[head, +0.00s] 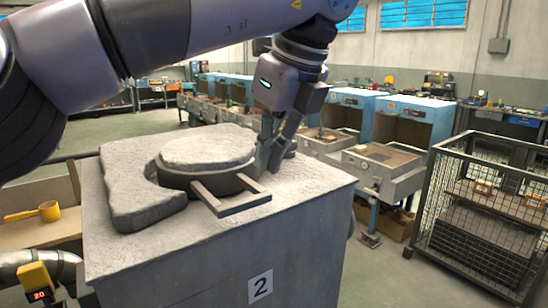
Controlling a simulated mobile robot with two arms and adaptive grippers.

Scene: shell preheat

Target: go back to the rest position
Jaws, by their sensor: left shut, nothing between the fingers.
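My left arm comes in from the upper left and reaches over a grey block-shaped furnace marked 2 (225,262). My left gripper (268,160) points down at the right side of the round lid (208,147) on the furnace top. Its fingers look shut with nothing held. The lid has a dark rim and a light rough top, and a flat forked handle (230,198) sticks out towards the front. I cannot tell whether the fingertips touch the rim. My right gripper is not in view.
A pale rough slab (135,180) lies on the furnace top, left of the lid. A wire cage (480,215) stands at the right. Blue-hooded workstations (412,125) line the back, with open floor beyond the furnace.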

